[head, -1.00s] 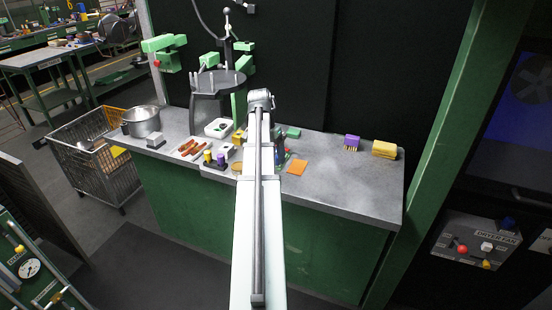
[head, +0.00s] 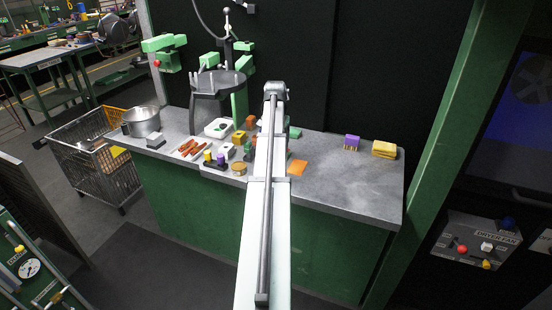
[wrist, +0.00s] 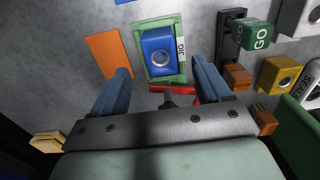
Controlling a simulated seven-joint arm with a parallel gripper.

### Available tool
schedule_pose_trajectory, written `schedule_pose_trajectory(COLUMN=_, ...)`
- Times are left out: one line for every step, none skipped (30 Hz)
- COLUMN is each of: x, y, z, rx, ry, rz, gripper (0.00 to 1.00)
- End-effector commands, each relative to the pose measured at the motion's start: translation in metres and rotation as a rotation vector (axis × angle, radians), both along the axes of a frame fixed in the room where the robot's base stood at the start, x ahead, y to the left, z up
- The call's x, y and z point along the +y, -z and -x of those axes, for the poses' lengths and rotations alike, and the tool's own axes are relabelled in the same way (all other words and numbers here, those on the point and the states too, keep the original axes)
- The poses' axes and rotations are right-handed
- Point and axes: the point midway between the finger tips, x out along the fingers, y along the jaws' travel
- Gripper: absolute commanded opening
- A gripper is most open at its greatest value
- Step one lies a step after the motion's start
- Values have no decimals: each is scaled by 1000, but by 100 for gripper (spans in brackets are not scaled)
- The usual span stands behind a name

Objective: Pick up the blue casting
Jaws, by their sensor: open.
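The blue casting (wrist: 158,60), a block with a round hole in its top, sits in a green jig tray (wrist: 181,77) labelled "JIG" in the wrist view. My gripper (wrist: 160,66) is open and empty, its two blue fingers pointing toward the casting from either side of the tray's near end. A red part with a dark stem lies between the fingers, just short of the tray. In the head view my arm hides the casting and the gripper's fingers.
An orange card (wrist: 110,55) lies left of the tray. To the right are a green "GO" block (wrist: 256,35), an orange-brown block (wrist: 237,77) and a yellow block (wrist: 279,75). In the head view, a purple brush (head: 351,142) and yellow sponges (head: 384,149) stand right; the bench front right is clear.

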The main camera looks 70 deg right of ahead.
Motion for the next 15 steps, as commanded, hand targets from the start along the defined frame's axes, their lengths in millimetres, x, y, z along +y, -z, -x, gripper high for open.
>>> schedule_pose_trajectory(x=0, y=3, z=0, rx=0, ry=0, rz=0, gripper=77)
schedule_pose_trajectory(x=0, y=4, z=0, rx=0, ry=0, rz=0, gripper=77)
schedule_pose_trajectory(x=0, y=4, z=0, rx=0, ry=0, rz=0, gripper=77)
schedule_pose_trajectory(x=0, y=5, z=0, rx=0, ry=0, rz=0, gripper=77)
schedule_pose_trajectory(x=0, y=6, z=0, rx=0, ry=0, rz=0, gripper=77)
schedule_pose_trajectory(x=0, y=7, z=0, rx=0, ry=0, rz=0, gripper=77)
schedule_pose_trajectory(x=-1, y=8, z=0, rx=0, ry=0, rz=0, gripper=77)
schedule_pose_trajectory(x=-1, y=10, z=0, rx=0, ry=0, rz=0, gripper=77)
schedule_pose_trajectory(x=-1, y=13, z=0, rx=0, ry=0, rz=0, gripper=77)
schedule_pose_trajectory(x=-2, y=16, z=0, rx=0, ry=0, rz=0, gripper=77)
schedule_pose_trajectory(x=-2, y=20, z=0, rx=0, ry=0, rz=0, gripper=77)
schedule_pose_trajectory(x=-3, y=24, z=0, rx=1, ry=0, rz=-1, gripper=77)
schedule_pose_trajectory(x=-4, y=28, z=0, rx=1, ry=0, rz=-2, gripper=77)
schedule_pose_trajectory(x=-4, y=32, z=0, rx=1, ry=0, rz=-2, gripper=77)
schedule_pose_trajectory(x=-5, y=37, z=0, rx=1, ry=0, rz=-1, gripper=77)
